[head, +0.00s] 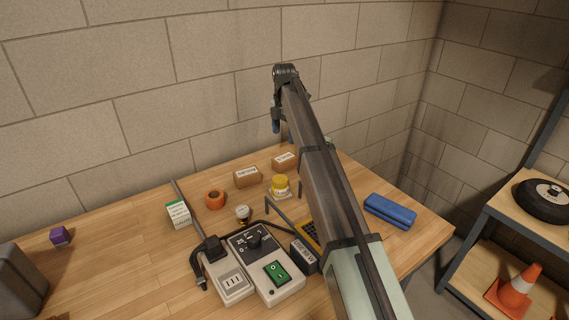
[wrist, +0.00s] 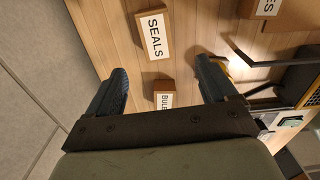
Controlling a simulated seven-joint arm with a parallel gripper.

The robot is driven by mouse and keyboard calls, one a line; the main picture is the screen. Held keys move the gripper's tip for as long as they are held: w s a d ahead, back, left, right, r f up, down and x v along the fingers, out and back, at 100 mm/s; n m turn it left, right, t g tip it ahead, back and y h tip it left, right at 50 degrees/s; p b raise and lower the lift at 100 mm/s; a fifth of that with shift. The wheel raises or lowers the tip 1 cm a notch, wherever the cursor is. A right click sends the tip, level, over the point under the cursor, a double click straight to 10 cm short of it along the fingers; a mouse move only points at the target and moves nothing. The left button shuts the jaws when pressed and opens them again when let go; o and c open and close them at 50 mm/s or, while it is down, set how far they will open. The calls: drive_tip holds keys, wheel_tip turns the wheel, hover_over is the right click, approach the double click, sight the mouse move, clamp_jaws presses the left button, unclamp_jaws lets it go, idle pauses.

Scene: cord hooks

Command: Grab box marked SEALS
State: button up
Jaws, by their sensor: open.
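The brown box marked SEALS (wrist: 154,33) lies on the wooden table in the wrist view, its white label facing me. My gripper (wrist: 161,69) is open and empty, with its two blue fingers apart; the SEALS box shows past the fingertips, and is not between them. In the head view my gripper (head: 276,125) hangs above the back of the table near the wall.
A brown box with a label starting BUL (wrist: 164,95) shows between the fingers. Another box (wrist: 270,10) has a label ending in S.

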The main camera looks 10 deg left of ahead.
sight(284, 158)
wheel_tip(284, 158, down, 7)
drive_tip(key=shift+f, duration=0.1)
drive_tip(key=shift+w+a+f, duration=0.1)
drive_tip(key=shift+w+f, duration=0.05)
drive_tip(key=shift+f, duration=1.2)
drive_tip(key=shift+w+a+f, duration=0.1)
drive_tip(key=shift+f, duration=1.2)
drive_tip(key=shift+c, duration=0.3)
drive_tip(key=c, duration=1)
